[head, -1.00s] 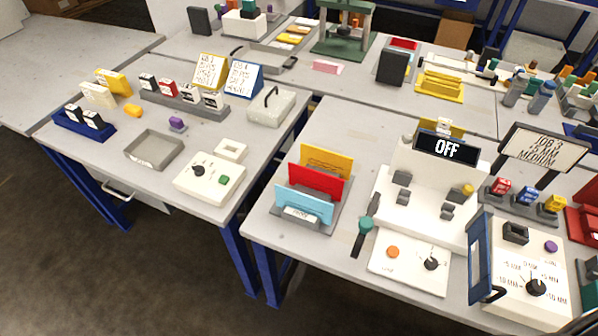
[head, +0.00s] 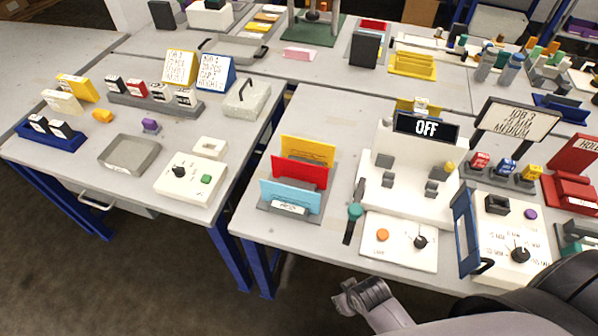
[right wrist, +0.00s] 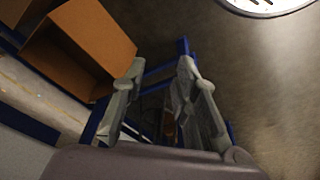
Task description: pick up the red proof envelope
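The red proof envelope (head: 299,172) stands upright in a grey rack (head: 268,212) near the left front of the right-hand table. A yellow envelope (head: 307,150) stands behind it and a light blue one (head: 290,196) in front, hiding its lower part. My right gripper (head: 346,296) is low in front of the table edge, apart from the rack and below it in the picture. In the right wrist view its two fingers (right wrist: 158,95) are spread apart with nothing between them. My left gripper is not in view.
Right of the rack stand a teal-handled tool (head: 354,213), a white panel with an orange button (head: 383,235) and the plotter with an OFF display (head: 426,127). A gap separates the two front tables. Table legs and an open brown box (right wrist: 85,45) show in the right wrist view.

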